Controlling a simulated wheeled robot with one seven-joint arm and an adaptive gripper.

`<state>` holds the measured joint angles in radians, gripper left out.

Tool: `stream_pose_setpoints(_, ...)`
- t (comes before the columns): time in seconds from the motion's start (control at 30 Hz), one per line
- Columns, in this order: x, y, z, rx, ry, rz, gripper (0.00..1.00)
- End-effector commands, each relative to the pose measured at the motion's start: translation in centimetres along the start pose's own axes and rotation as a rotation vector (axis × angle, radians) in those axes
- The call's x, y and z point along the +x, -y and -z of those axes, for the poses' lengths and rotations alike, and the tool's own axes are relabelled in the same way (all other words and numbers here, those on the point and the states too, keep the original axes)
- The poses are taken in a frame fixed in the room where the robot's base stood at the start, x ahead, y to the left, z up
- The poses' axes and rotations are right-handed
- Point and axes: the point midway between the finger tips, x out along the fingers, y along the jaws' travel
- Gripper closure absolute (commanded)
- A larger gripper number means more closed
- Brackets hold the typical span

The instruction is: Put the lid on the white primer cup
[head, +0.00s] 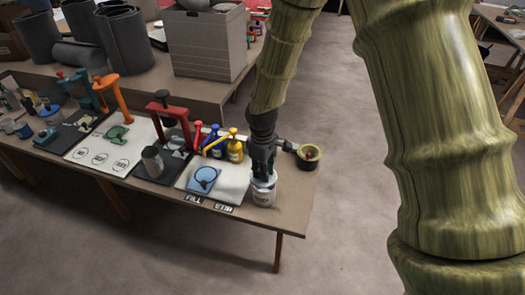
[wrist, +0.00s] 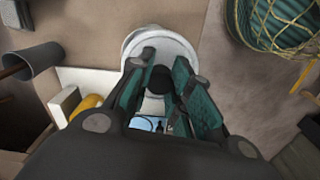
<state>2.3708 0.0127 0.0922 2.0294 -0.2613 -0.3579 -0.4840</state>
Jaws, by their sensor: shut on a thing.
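The white primer cup (head: 264,196) stands near the front right end of the table, at the edge of a pale board. My gripper (head: 263,165) points down directly over it. In the wrist view my gripper (wrist: 158,82) is shut on a dark knob (wrist: 160,78), which seems to belong to the pale round lid (wrist: 160,42) beneath the fingers. The lid is at the cup's mouth; I cannot tell whether it rests on the rim or hangs just above it. The fingers hide part of the lid, and the cup's opening is not visible.
Yellow (head: 235,150) and blue (head: 214,138) bottles stand behind left. A blue square piece (head: 203,181) lies on the board, and a grey cylinder (head: 152,161) stands further left. The table's front edge is close.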

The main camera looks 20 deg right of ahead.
Motion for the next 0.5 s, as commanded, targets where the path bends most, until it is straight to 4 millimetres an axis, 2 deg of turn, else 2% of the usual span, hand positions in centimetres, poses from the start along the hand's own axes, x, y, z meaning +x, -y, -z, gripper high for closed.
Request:
stream_pose_setpoints(0.03, -1.1, -0.2, 0.1, -0.085, 0.002, 0.002, 0.91)
stream_pose_setpoints(0.5, -2.1, -1.4, 0.7, -0.956, 0.000, 0.000, 0.91)
